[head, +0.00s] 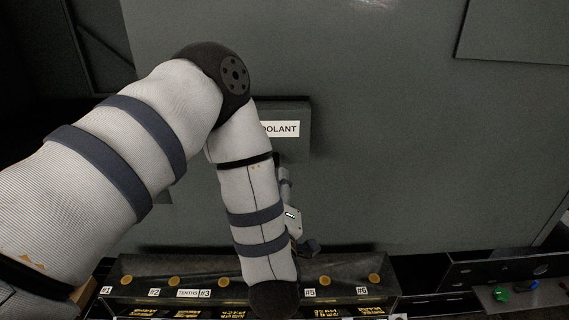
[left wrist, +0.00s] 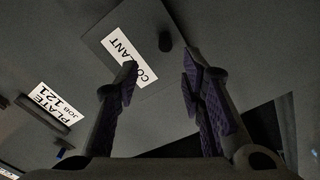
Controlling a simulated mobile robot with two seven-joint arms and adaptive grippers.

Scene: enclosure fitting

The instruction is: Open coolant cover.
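The coolant cover (head: 290,108) is a dark grey panel on the machine front, with a white label partly hidden by my left arm in the head view. In the left wrist view the cover (left wrist: 155,14) shows its COOLANT label (left wrist: 130,48) and a dark handle (left wrist: 165,41) standing out from it. The cover looks closed. My left gripper (left wrist: 160,63) is open, its purple-padded fingers spread, with the handle showing between and beyond the fingertips. I cannot tell whether it touches. In the head view this gripper (head: 284,180) is mostly hidden behind my forearm. My right gripper is in neither view.
A white plate reading PLATE JOB 121 (left wrist: 50,108) is beside the cover in the left wrist view. Below, a dark rack (head: 345,270) carries numbered labels and several brass-coloured round parts. A ledge at right holds a green item (head: 500,294). The grey wall right of the cover is clear.

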